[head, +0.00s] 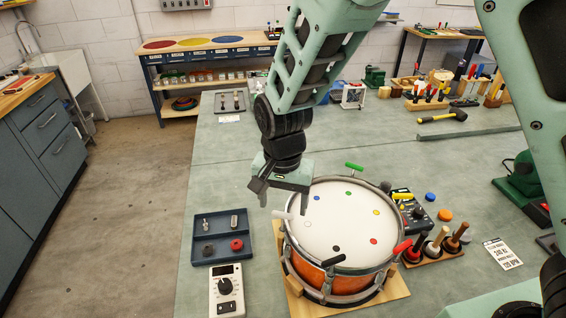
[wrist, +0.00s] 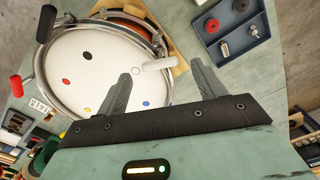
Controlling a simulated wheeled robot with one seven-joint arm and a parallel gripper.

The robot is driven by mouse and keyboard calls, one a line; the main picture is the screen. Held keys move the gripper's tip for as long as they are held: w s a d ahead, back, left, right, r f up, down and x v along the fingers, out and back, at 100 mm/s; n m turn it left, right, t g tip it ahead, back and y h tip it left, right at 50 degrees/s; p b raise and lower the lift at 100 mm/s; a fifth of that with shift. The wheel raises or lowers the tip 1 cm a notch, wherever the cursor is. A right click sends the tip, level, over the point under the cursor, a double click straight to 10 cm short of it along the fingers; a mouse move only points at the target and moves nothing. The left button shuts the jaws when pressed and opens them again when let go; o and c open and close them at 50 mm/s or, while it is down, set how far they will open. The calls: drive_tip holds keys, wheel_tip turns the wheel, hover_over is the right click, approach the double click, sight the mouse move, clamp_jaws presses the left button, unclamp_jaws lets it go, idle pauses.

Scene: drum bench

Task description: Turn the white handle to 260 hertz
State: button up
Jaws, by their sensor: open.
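The drum (head: 322,228) has a white head with coloured dots and an orange shell, and stands on a wooden board. The white handle (head: 282,214) sticks out over the rim at the drum's left side. My gripper (head: 283,206) is open and points down by this handle. In the wrist view, the white handle (wrist: 158,65) shows between the two spread fingers of my gripper (wrist: 160,72), with a gap on each side. I cannot tell how far below the fingertips it lies. A meter (head: 226,288) with a dial and small display stands front left; its reading is too small to tell.
Green (head: 354,167), black (head: 333,260) and red (head: 402,246) handles stand around the rim. A dark tray (head: 221,237) with small parts lies left of the drum. A rack of mallets (head: 437,247) stands at the right. The bench behind the drum's left side is clear.

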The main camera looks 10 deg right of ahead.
sight(283, 213)
wheel_tip(283, 213, up, 13)
drive_tip(key=b, duration=0.2)
drive_tip(key=shift+r, duration=0.2)
